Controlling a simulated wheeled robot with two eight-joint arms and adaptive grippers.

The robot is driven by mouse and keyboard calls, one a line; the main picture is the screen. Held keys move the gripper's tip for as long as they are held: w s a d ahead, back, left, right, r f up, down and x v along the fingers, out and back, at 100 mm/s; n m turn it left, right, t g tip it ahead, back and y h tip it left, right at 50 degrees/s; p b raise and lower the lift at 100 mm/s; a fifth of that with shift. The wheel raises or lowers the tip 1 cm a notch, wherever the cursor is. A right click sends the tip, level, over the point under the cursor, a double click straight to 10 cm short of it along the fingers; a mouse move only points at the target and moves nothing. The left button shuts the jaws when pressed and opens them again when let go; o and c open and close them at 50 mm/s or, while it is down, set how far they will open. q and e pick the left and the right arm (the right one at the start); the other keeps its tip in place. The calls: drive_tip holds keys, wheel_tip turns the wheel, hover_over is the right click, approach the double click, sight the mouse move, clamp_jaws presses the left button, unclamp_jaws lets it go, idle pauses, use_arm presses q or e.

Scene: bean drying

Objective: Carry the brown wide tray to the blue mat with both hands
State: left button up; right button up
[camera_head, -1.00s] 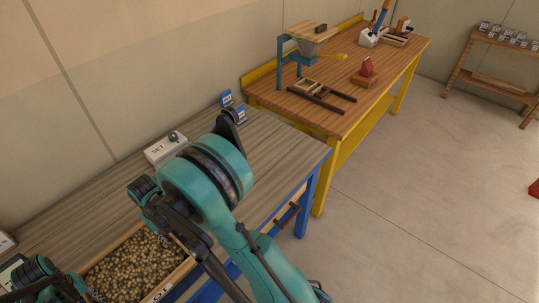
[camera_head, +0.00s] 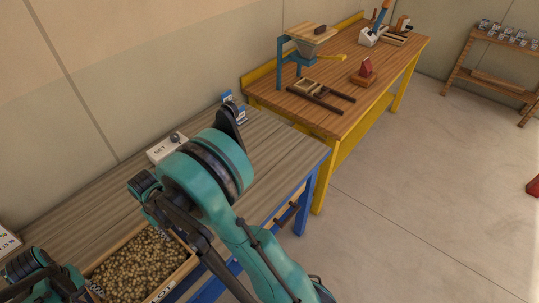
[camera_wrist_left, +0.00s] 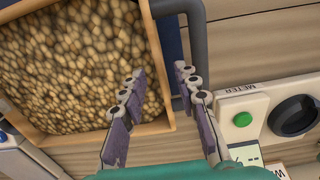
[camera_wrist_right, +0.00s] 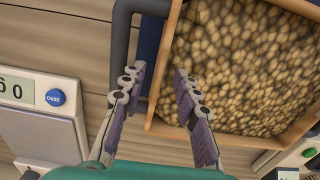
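The brown wide tray (camera_head: 186,270) is full of beans and sits on the grey-brown wooden bench at the lower left of the head view. My right gripper (camera_wrist_right: 160,72) is open at one end of the tray (camera_wrist_right: 158,128), its fingers spread over the end wall and dark handle (camera_wrist_right: 121,45). My left gripper (camera_wrist_left: 158,70) is open at the opposite end of the tray (camera_wrist_left: 154,60), likewise near the dark handle (camera_wrist_left: 197,45). Whether any finger touches is unclear. In the head view the fingers are mostly hidden by my arms. No blue mat is identifiable.
A white box (camera_head: 166,148) stands behind the tray on the bench. A scale (camera_wrist_right: 45,100) and a meter (camera_wrist_left: 262,115) lie beside the ends of the tray. A yellow-framed workbench (camera_head: 330,117) holding tools stands beyond. Open floor (camera_head: 420,220) lies to the right.

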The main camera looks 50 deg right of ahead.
use_arm(q)
drive_tip(key=shift+r, duration=0.4)
use_arm(e)
drive_tip(key=shift+r, duration=0.25)
use_arm(q)
drive_tip(key=shift+a+r, duration=0.1)
